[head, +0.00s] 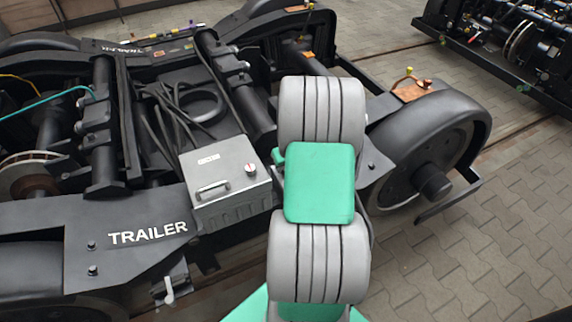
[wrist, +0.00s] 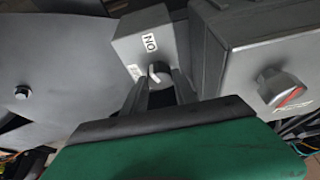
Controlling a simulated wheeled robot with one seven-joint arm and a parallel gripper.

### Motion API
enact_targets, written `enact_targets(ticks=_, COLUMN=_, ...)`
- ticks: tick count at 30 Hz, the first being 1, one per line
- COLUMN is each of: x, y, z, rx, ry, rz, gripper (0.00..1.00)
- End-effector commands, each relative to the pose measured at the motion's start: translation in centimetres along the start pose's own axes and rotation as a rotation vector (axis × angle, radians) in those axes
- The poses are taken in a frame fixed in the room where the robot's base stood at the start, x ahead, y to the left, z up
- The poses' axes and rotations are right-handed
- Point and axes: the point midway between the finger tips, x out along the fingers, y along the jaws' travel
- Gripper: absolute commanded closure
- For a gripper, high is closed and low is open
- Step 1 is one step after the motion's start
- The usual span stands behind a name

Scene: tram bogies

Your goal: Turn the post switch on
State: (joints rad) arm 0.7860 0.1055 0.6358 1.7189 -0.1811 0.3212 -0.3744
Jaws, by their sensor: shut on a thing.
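The post switch (wrist: 137,38) is a small grey box in the wrist view, with a white ON label (wrist: 149,42) turned on its side. A second small pale label (wrist: 134,71) is too small to read. Its round dark knob (wrist: 158,72) has a white pointer bar that slants up and left. My gripper (wrist: 160,84) has its two dark fingers on either side of the knob and is shut on it. In the head view my arm hides the post switch and the gripper.
A larger grey box (wrist: 260,50) with a red-marked knob (wrist: 281,90) stands close right of my fingers. A grey box (head: 225,185) with a handle sits on the black TRAILER bogie (head: 145,235). Paving (head: 500,230) at right is clear.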

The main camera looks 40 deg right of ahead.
Motion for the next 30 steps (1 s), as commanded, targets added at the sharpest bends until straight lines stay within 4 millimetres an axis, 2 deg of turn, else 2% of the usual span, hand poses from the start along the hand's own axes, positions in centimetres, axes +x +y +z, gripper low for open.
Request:
enact_targets(ticks=7, x=-0.04, y=-0.22, z=-0.17, rx=0.176, ry=0.002, rz=0.073, gripper=1.00)
enact_targets(ticks=15, x=-0.03, y=-0.26, z=-0.19, rx=0.298, ry=0.003, rz=0.124, gripper=1.00)
enact_targets(ticks=30, x=-0.03, y=-0.20, z=-0.19, rx=0.344, ry=0.002, rz=0.142, gripper=1.00)
